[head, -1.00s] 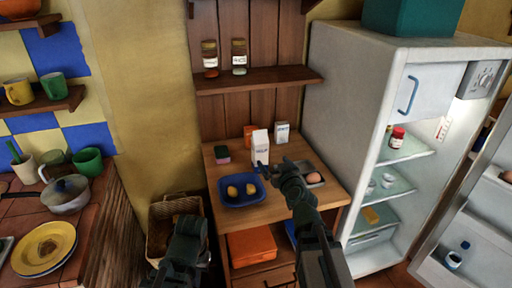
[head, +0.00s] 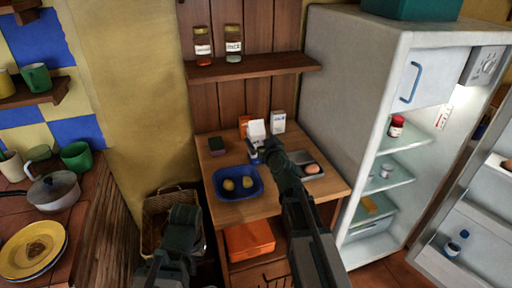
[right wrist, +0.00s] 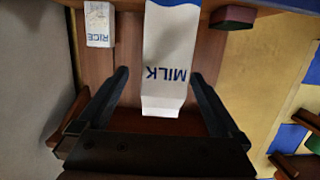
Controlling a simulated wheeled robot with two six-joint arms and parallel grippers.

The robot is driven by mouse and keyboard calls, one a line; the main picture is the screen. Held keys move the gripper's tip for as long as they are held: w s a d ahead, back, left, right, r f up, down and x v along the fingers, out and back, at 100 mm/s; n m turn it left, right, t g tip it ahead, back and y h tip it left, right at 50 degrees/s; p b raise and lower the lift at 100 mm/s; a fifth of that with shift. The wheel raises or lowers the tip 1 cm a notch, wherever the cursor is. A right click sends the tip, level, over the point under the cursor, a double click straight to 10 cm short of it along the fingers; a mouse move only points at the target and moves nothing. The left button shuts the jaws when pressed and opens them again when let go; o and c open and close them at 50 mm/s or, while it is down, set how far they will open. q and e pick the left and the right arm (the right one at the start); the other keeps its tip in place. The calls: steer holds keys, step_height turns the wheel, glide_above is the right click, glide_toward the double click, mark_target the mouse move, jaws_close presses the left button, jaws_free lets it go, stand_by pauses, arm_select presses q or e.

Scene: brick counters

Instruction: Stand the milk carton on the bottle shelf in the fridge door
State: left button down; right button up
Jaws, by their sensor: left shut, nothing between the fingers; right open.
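The white milk carton (head: 256,128) stands on the wooden counter, its lower part hidden behind my right gripper (head: 262,152). In the right wrist view the carton (right wrist: 170,60), with blue MILK lettering, lies between the two spread fingers of my right gripper (right wrist: 160,88); gaps show on both sides. My left gripper (head: 183,216) is low in front of the counter, away from the carton, shut and empty. The fridge (head: 350,90) stands open at right. Its door (head: 465,215) carries shelves, and a bottle with a blue cap (head: 456,243) stands on the lower one.
A blue tray (head: 238,195) with yellow items sits left of my right arm, and a grey scale-like plate (head: 316,172) with an egg sits right. A rice box (head: 278,121) and an orange can (head: 244,123) stand near the carton. A basket (head: 158,205) stands on the floor.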

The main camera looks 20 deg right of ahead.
steer(key=shift+w+f, duration=0.15)
steer(key=shift+w, duration=0.7)
steer(key=shift+w, duration=0.1)
steer(key=w, duration=0.1)
steer(key=w+f+b, duration=0.1)
steer(key=w, duration=0.3)
steer(key=shift+a+f, duration=0.2)
steer(key=shift+a, duration=0.2)
steer(key=shift+s, duration=0.15)
jaws_close()
